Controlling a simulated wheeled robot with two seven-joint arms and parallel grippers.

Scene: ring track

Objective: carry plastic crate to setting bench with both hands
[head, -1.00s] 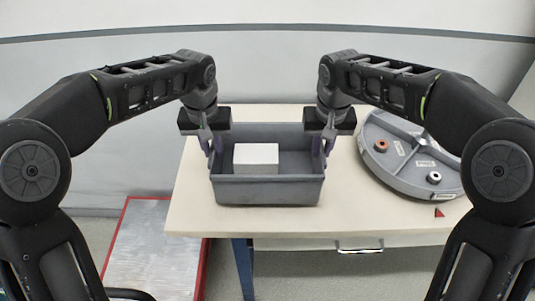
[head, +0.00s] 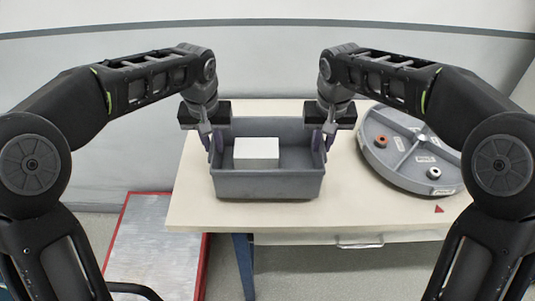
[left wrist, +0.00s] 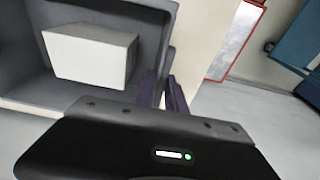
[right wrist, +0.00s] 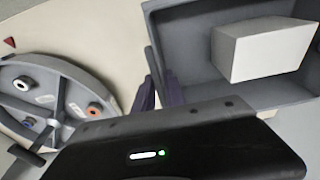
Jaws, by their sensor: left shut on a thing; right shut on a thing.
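The grey plastic crate (head: 268,186) is level over a pale-topped table (head: 350,208) in the head view. I cannot tell whether its base touches the top. A white block (head: 256,153) lies inside it, towards the left. My left gripper (head: 211,142) is shut on the crate's left wall and my right gripper (head: 325,142) on its right wall. The crate also shows in the left wrist view (left wrist: 95,10) and the right wrist view (right wrist: 190,55), beside the purple fingers. I cannot tell whether this table is the setting bench.
A round grey divided tray (head: 405,180) with small rings sits on the table right of the crate. A small red triangle (head: 439,209) marks the tabletop near it. A red-edged metal plate (head: 150,245) lies on the floor at the lower left. A wall stands behind.

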